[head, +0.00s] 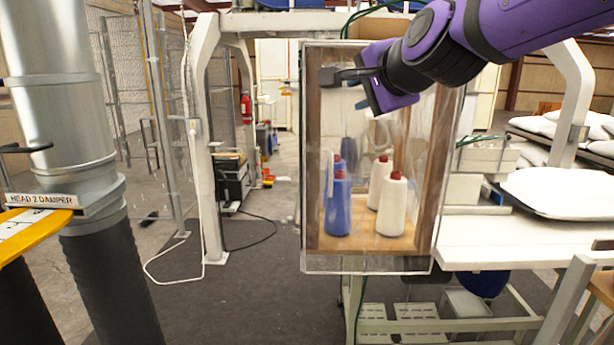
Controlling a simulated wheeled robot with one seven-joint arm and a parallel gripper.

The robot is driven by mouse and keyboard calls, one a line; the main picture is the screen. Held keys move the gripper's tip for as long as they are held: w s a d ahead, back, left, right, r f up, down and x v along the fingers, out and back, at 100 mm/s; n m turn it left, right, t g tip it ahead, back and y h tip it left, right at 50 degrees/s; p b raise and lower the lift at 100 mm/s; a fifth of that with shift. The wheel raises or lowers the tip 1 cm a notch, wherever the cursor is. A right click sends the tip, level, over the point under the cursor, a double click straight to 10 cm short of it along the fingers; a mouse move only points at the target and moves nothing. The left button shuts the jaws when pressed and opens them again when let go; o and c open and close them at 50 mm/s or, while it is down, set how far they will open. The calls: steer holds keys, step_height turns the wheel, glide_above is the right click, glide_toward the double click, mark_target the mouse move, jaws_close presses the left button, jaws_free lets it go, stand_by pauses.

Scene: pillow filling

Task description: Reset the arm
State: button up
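My gripper (352,88) is in the upper middle of the head view, at the end of my purple and black arm, which comes in from the top right. It is in front of the upper part of a clear-fronted cabinet. Its fingers point left and are small and dark, so I cannot tell how far apart they are. I see nothing held in it.
The cabinet (313,262) holds blue spools (339,205) and white spools (391,208) with red tops. A white table (510,242) with a white pillow (560,190) is at right. A large metal duct (65,120) stands at left. The floor between is mostly open.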

steer(key=s+d+f+n+g+h, duration=0.2)
steer(key=s+d+f+n+g, duration=0.2)
steer(key=s+d+f, duration=0.3)
steer(key=s+d+f+n+g+h, duration=0.2)
steer(key=s+d+f+n, duration=0.5)
steer(key=s+d, duration=0.7)
steer(key=s+g, duration=0.1)
steer(key=s, duration=0.2)
steer(key=shift+f+g+h, duration=0.3)
steer(key=shift+g+h, duration=0.1)
